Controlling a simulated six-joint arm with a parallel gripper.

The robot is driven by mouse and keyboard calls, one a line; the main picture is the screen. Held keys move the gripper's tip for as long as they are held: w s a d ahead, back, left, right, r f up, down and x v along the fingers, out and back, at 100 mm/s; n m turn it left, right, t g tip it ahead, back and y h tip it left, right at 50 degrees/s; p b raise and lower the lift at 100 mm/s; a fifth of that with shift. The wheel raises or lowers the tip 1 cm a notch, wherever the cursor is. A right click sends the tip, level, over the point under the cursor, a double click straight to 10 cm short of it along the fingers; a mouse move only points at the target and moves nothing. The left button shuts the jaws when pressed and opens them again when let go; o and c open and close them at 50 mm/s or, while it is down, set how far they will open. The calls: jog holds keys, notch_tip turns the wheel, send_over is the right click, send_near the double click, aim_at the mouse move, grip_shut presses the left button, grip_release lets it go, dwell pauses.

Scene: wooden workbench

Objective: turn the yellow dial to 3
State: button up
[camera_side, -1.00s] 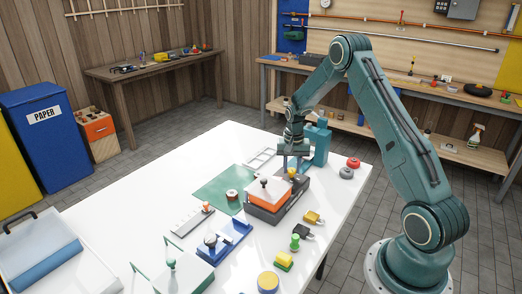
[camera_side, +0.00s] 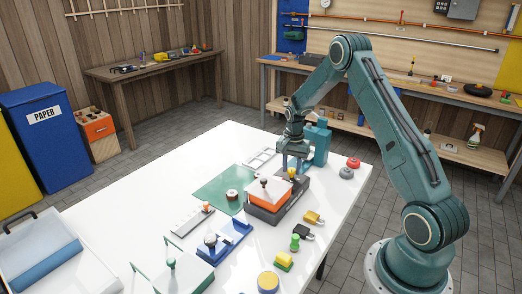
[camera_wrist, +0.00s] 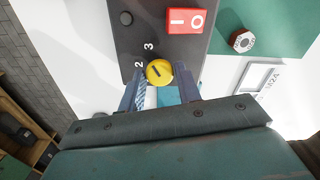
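The yellow dial (camera_wrist: 159,72) sits on a dark panel (camera_wrist: 128,40) with white numbers 2 and 3 beside it in the wrist view. A dark pointer line on the dial slants toward the upper left; I cannot tell exactly which number it meets. My gripper (camera_wrist: 160,80) is open, its two fingers on either side of the dial with small gaps visible. In the side view the dial (camera_side: 292,172) shows small below my gripper (camera_side: 293,168), partly hidden by the fingers. Contact cannot be made out.

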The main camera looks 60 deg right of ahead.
aim_at(292, 169)
jog(key=o, duration=0.3)
notch_tip(292, 169, up, 14)
dwell(0.8)
